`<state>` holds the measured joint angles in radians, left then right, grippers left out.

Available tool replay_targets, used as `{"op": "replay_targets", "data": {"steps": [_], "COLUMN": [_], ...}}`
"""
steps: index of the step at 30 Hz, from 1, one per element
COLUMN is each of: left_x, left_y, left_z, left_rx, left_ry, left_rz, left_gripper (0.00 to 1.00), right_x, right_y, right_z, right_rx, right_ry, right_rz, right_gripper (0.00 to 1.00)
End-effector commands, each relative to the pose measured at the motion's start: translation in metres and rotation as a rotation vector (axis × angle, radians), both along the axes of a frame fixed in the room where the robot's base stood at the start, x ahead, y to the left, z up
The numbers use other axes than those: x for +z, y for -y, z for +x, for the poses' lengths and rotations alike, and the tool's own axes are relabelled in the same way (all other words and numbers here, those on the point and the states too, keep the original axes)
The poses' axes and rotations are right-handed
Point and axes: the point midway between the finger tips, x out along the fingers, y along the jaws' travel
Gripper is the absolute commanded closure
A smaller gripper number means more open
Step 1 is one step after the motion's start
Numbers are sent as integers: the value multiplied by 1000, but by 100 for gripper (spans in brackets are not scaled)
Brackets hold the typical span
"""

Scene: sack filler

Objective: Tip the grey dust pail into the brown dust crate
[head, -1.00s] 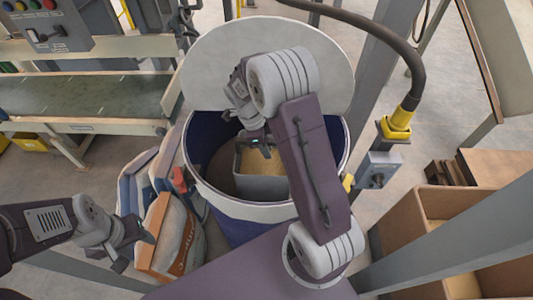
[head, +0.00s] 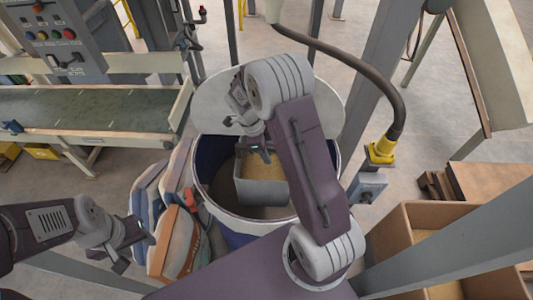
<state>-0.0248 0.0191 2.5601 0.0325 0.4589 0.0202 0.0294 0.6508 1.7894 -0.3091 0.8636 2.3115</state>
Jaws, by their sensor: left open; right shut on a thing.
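The grey dust pail (head: 262,192) is open-topped and upright, with tan dust in it. My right gripper (head: 259,153) is shut on the pail at its far rim. The pail shows within the mouth of a large blue drum with a pale rim (head: 222,221); I cannot tell how far its base is above the drum's bottom. The brown dust crate (head: 398,232) stands on the floor at the right, open at the top, with some tan material inside. It is partly hidden by a grey post. My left gripper (head: 138,247) is open and empty at the lower left.
Printed sacks (head: 172,235) lean left of the drum. A round pale lid (head: 213,105) stands behind it. A conveyor (head: 80,110) is at the left.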

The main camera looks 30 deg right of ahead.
Motion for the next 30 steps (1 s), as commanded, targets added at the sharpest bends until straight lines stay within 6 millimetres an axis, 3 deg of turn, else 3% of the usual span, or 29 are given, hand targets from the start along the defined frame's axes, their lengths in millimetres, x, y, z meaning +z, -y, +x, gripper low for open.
{"op": "replay_targets", "data": {"steps": [1, 15, 21, 30], "left_x": [16, 82, 105, 122], "left_y": [0, 0, 0, 0], "left_z": [0, 0, 0, 0], "left_rx": [0, 0, 0, 0], "left_ry": [0, 0, 0, 0], "left_rz": [0, 0, 0, 0], "left_gripper": [52, 52, 52, 52], "right_x": [18, 93, 119, 139], "right_y": [0, 0, 0, 0], "right_z": [1, 0, 1, 1], "right_rx": [0, -1, 0, 1], "right_ry": [2, 2, 2, 2], "right_rz": [0, 0, 0, 0], "right_gripper": [100, 100, 100, 100]}}
